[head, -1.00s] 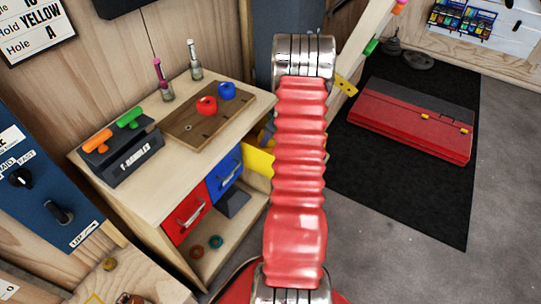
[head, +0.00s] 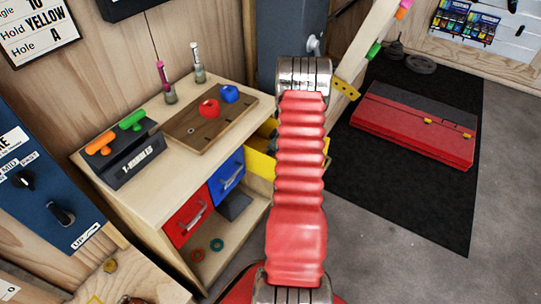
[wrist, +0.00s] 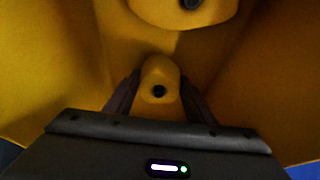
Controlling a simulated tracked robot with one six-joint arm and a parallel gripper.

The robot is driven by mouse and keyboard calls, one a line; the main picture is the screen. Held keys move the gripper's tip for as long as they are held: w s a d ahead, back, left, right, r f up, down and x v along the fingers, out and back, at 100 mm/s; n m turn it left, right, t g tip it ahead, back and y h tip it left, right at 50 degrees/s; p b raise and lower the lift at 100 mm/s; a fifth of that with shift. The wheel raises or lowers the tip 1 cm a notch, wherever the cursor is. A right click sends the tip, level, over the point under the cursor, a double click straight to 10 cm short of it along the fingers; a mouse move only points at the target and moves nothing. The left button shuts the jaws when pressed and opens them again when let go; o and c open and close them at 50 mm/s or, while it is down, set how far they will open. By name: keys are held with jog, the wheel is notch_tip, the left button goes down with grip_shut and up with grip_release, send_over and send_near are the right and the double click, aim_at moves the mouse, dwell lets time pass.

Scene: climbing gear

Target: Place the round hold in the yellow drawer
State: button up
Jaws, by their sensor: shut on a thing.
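The yellow drawer (head: 259,164) stands pulled out at the right end of the wooden cabinet, partly hidden behind my red arm in the head view. In the wrist view its yellow walls (wrist: 45,80) surround my gripper (wrist: 158,94). My gripper is shut on a small yellow round hold (wrist: 160,72) with a dark bolt hole, its dark fingers on both sides. Whether this hold touches the drawer floor cannot be told. A larger yellow hold (wrist: 183,8) with a dark hole shows at the top edge. The head view hides my gripper.
A wooden tray (head: 190,137) on the cabinet carries a red hold (head: 209,109) and a blue hold (head: 230,94). The red drawer (head: 187,218) and blue drawer (head: 227,172) are shut. A red folded pad (head: 415,130) lies on the black mat at right.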

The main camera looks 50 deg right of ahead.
jog(key=shift+f, duration=0.25)
jog(key=o, duration=1.3)
jog(key=shift+r, duration=0.1)
jog(key=v, duration=1.2)
